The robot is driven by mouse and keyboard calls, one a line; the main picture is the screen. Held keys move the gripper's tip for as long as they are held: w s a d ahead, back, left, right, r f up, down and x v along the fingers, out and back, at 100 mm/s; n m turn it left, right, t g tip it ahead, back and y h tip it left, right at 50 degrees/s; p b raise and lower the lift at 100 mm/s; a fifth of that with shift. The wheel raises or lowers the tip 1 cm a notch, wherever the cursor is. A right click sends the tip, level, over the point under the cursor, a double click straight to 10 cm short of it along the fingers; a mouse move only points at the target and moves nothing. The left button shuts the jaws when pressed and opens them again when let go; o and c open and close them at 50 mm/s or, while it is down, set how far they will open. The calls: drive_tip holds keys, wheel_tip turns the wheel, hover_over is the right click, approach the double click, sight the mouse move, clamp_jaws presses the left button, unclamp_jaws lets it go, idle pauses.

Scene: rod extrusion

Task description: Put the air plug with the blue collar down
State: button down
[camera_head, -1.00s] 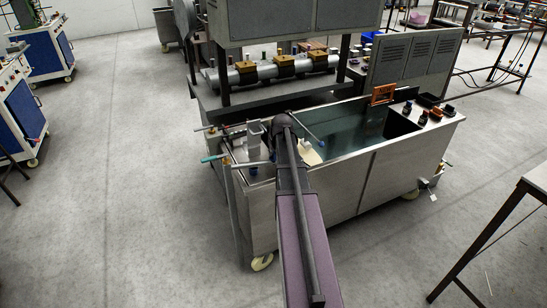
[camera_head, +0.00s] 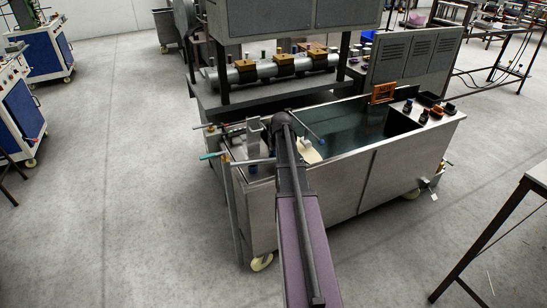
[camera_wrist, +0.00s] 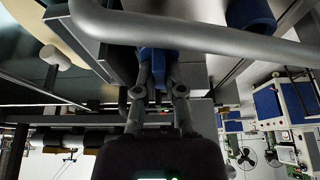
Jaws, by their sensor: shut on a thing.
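In the wrist view my gripper (camera_wrist: 160,72) has its two fingers closed on a blue part, the air plug's blue collar (camera_wrist: 154,55), just below a grey pipe. The rest of the plug is hidden by the fingers and the pipe. In the head view my arm reaches over the left end of a steel water tank (camera_head: 330,207), and its links hide most of the gripper and the held plug. I cannot tell whether the plug touches anything below it.
A grey pipe (camera_wrist: 200,38) crosses close above the fingertips in the wrist view. Another blue cylinder (camera_wrist: 250,14) is at upper right. In the head view, a teal-ended rod (camera_head: 213,156) sticks out left of the tank. Small dark parts (camera_head: 424,116) stand at its right end.

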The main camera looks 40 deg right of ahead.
drive_tip(key=shift+f+b, duration=0.45)
drive_tip(key=shift+f, duration=0.35)
drive_tip(key=shift+f, duration=0.2)
drive_tip(key=c, duration=0.7)
unclamp_jaws()
drive_tip(key=shift+r, duration=0.1)
drive_tip(key=shift+c, duration=0.2)
drive_tip(key=shift+r, duration=0.15)
drive_tip(key=p+v, duration=1.1)
drive_tip(key=v, duration=0.1)
drive_tip(key=shift+d, duration=0.1)
